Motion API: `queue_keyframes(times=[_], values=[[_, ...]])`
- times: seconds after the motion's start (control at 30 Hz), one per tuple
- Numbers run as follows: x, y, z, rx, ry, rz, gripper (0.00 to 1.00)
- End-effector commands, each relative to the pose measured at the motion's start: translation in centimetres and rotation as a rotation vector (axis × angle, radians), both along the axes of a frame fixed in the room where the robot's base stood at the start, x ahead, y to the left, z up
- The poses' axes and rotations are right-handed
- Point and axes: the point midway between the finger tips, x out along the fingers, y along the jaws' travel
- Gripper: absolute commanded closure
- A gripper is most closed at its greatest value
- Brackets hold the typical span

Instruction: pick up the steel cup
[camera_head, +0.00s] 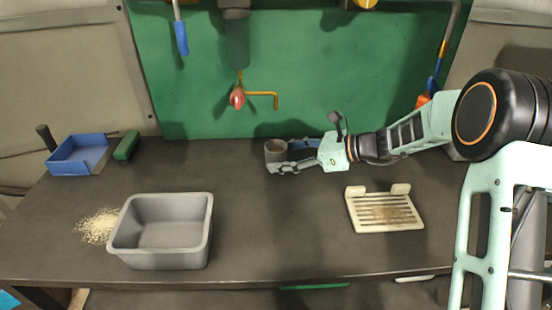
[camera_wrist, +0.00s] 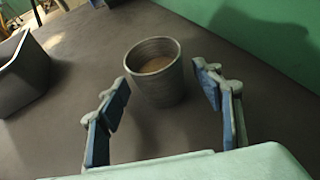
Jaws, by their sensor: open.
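The steel cup (camera_wrist: 156,78) is a grey metal cup standing upright on the dark table, with something brownish visible inside it. In the wrist view it stands just ahead of my gripper (camera_wrist: 163,98), between the lines of the two fingers. The fingers have blue pads and are spread apart, with a gap visible on the cup's left side. In the head view the cup (camera_head: 275,151) stands near the back of the table by the green panel, and my gripper (camera_head: 292,158) reaches it from the right. The gripper is open.
A grey bin (camera_head: 162,260) stands at front left beside spilled pale grains (camera_head: 97,226). A blue tray (camera_head: 77,157) and a green-handled brush (camera_head: 127,146) lie at back left. A white slotted rack (camera_head: 384,210) lies right of centre. The table between bin and rack is clear.

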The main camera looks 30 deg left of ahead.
Motion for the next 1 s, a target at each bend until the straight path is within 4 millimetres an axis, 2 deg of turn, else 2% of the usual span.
queue_keyframes(times=[0.13, 0.37, 0.8, 0.83, 0.87, 1.0], values=[[-0.3, 2.0, -0.9, 0.0, -0.001, 0.001, 0.4], [-0.3, 2.2, -0.9, -0.001, -0.001, -0.001, 0.4], [-0.3, 2.1, -0.9, -0.001, -0.001, -0.001, 0.87], [-0.2, 2.1, -0.9, 0.0, -0.001, -0.001, 0.87], [-0.2, 2.1, -0.9, 0.0, -0.001, -0.001, 0.91], [-0.3, 2.2, -0.9, 0.0, -0.001, -0.001, 0.91]])
